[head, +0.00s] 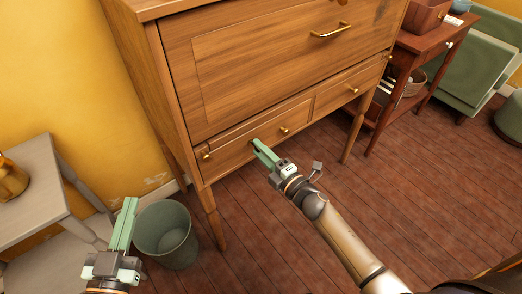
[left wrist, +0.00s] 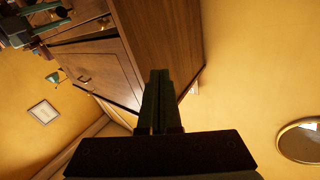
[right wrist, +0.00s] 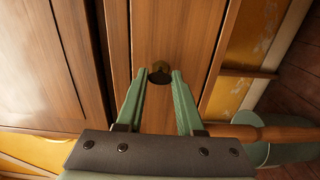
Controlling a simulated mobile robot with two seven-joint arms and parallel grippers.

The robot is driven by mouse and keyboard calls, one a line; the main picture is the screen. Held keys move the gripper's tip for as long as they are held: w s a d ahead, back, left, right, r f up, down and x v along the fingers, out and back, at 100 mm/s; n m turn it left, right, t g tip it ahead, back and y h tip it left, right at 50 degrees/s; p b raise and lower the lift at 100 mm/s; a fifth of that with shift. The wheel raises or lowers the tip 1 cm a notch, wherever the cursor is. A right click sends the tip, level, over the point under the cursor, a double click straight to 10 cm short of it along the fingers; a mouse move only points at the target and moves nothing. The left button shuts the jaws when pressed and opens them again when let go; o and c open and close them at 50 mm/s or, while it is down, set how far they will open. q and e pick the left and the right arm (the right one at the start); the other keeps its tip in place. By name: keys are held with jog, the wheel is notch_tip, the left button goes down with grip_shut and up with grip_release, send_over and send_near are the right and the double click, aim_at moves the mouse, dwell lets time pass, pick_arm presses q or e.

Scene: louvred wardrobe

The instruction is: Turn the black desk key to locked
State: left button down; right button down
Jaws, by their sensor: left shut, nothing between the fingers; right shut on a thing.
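The wooden desk (head: 270,60) stands ahead on legs, with a large front panel above two small drawers. My right gripper (head: 256,143) reaches the face of the lower left drawer (head: 225,152). In the right wrist view, a small dark key (right wrist: 160,72) sits between its green fingertips, close against the wood. The right gripper is shut on it. The key's slot and exact angle cannot be made out, and in the head view the fingers hide the key. My left gripper (head: 130,202) is shut and empty, in the air at lower left, away from the desk.
A grey-green bin (head: 168,232) stands on the floor beside the left gripper. A grey side table (head: 30,165) with a brass pot (head: 12,178) is at far left. A red-brown table (head: 430,42) stands right of the desk. The wooden floor in front is clear.

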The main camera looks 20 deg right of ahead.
jog(key=c, duration=0.5)
grip_release()
jog(key=shift+c, duration=0.2)
jog(key=shift+s, duration=0.1)
pick_arm(q)
notch_tip(320, 180, down, 8)
jog(key=s+n+g+y+p, duration=0.1)
jog(key=g, duration=0.2)
jog(key=shift+s+a+f+g, duration=0.15)
jog(key=shift+s+f+g, duration=0.05)
jog(key=shift+s+g, duration=0.1)
pick_arm(e)
jog(key=v, duration=1.2)
jog(key=shift+s, duration=0.15)
